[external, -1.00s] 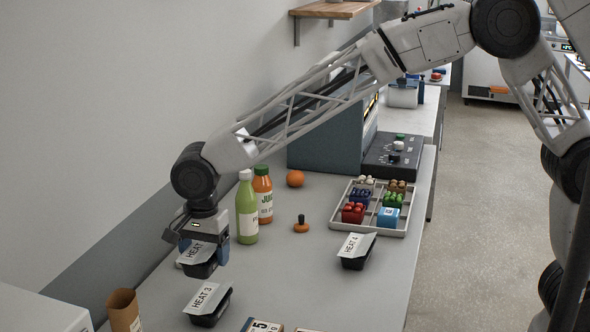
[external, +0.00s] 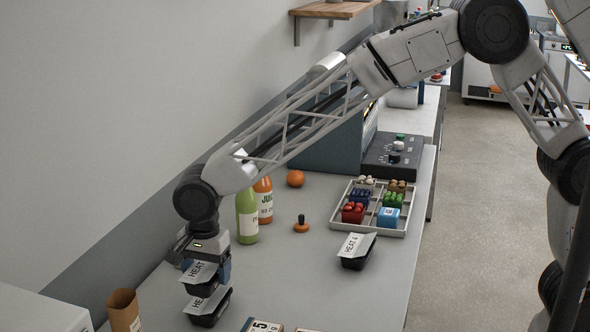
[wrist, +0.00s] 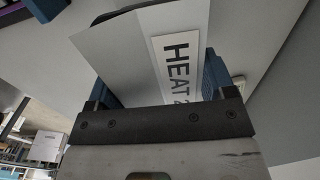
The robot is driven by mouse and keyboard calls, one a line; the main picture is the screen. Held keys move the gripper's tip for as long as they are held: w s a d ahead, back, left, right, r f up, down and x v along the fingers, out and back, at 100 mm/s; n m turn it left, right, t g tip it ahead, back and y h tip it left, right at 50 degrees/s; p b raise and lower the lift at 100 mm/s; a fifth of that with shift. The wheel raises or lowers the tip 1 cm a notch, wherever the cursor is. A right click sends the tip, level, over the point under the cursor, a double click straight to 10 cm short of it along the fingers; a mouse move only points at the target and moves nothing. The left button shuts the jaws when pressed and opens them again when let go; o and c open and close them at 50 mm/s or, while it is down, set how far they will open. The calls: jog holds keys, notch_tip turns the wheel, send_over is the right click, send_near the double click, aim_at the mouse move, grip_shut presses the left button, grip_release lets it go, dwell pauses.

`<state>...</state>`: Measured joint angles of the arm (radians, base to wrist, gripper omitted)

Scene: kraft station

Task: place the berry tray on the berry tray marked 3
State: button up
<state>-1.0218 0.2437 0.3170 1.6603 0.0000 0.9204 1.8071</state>
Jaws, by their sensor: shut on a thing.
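My gripper (external: 207,268) is shut on a black berry tray with a pale sleeve (external: 199,274); its label reads "HEAT" and, in the wrist view, what looks like a partly hidden 2 (wrist: 182,72). The held tray is directly above the berry tray marked 3 (external: 209,311), which sits on the counter at the lower left. The held tray covers the upper part of that tray's label. I cannot tell whether the two trays touch. Another berry tray, marked 4 (external: 357,251), sits apart to the right.
A green bottle (external: 247,216) and an orange juice bottle (external: 264,200) stand close behind my gripper. A brown paper cup (external: 124,312) is at the lower left. A divided tray (external: 397,232) of small items is at the right.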

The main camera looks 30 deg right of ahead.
aim_at(206, 268)
jog(key=shift+f, duration=1.7)
jog(key=shift+f, duration=0.1)
jog(key=o, duration=1)
jog(key=shift+c, duration=0.2)
notch_tip(206, 268, up, 12)
jog(key=shift+r, duration=0.1)
